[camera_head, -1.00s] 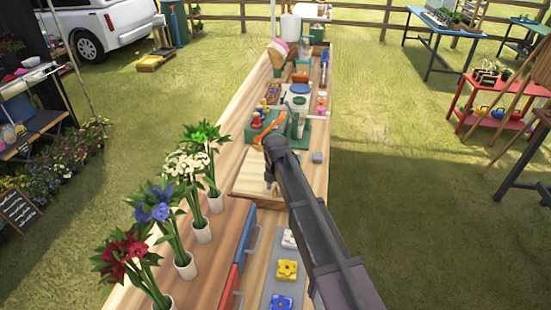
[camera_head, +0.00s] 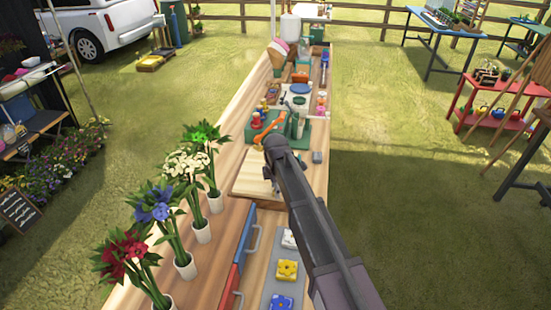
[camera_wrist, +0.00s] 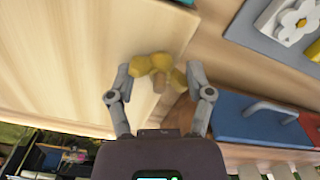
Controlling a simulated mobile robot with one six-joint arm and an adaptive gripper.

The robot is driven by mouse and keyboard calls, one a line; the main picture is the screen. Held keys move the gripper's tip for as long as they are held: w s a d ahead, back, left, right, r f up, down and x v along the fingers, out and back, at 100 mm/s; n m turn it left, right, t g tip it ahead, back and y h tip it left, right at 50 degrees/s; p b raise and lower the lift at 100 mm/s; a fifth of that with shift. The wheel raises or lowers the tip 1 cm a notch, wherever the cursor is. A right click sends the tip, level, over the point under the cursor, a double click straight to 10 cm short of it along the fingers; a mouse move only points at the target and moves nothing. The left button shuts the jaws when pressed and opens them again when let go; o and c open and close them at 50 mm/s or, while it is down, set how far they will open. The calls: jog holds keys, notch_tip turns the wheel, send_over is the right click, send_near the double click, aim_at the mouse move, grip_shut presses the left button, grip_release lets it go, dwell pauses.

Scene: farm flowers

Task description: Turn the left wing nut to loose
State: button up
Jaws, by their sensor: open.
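A yellow wing nut (camera_wrist: 153,66) with rounded lobes stands on a short tan stem at the pale wooden board (camera_wrist: 70,50), in the wrist view. My gripper (camera_wrist: 160,78) is open, with one finger on each side of the wing nut. The left finger is very close to a lobe; I cannot tell whether it touches. In the head view the board (camera_head: 250,187) lies on the long table, and my arm covers most of the gripper and the wing nut. No second wing nut can be made out.
Blue and red drawers with handles (camera_wrist: 265,125) are close to the right finger. A grey tray (camera_head: 269,285) with flower-shaped pieces lies nearer on the table. Potted flowers (camera_head: 185,265) line the left edge. A green holder (camera_head: 297,130) stands beyond the board.

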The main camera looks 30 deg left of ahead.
jog(key=m, duration=0.4)
jog(key=shift+m, duration=0.3)
jog(key=m, duration=1.8)
jog(key=shift+m, duration=0.4)
jog(key=m, duration=0.9)
jog(key=shift+m, duration=0.3)
jog(key=m, duration=0.4)
jog(key=shift+m, duration=0.3)
jog(key=shift+r, duration=0.2)
notch_tip(320, 180, up, 13)
jog(key=p, duration=1.3)
jog(key=shift+p, duration=0.3)
jog(key=shift+r, duration=0.1)
